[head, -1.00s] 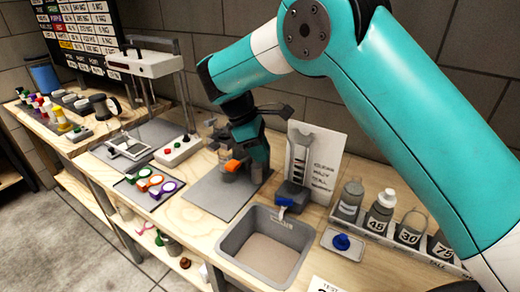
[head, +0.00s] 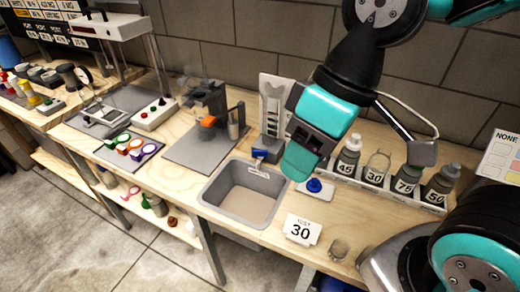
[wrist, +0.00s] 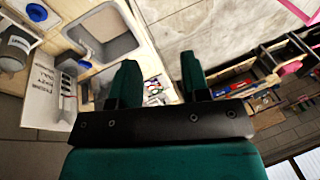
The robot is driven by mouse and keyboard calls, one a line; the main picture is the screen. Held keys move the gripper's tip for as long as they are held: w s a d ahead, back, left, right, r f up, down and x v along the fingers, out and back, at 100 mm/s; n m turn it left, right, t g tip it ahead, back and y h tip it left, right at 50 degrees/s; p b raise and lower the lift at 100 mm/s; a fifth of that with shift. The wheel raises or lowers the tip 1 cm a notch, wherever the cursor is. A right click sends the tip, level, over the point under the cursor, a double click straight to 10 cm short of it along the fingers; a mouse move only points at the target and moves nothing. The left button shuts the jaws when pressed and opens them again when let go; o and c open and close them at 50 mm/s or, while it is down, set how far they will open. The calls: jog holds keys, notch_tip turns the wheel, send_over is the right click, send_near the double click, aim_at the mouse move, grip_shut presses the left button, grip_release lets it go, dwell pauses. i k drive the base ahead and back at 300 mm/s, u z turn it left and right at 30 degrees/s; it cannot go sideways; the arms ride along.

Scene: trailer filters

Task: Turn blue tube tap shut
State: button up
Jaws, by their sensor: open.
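The blue tap (head: 260,153) sits at the foot of the tube stand (head: 274,112), just behind the grey sink (head: 247,194). The exact angle of its handle is too small to tell. My gripper (head: 298,162) points down to the right of the tap, above the bench, apart from it in the picture. In the wrist view my gripper (wrist: 158,74) has its two green fingers spread with nothing between them.
A blue knob-like piece (head: 314,186) lies on a small tray close to my gripper. Several numbered bottles (head: 347,156) stand in a rack to the right. A machine with an orange part (head: 207,121) is on the left.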

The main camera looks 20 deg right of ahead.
aim_at(256, 153)
jog(key=k, duration=0.35)
jog(key=u, duration=1.45)
jog(key=i, duration=3.35)
jog(key=z, duration=4.7)
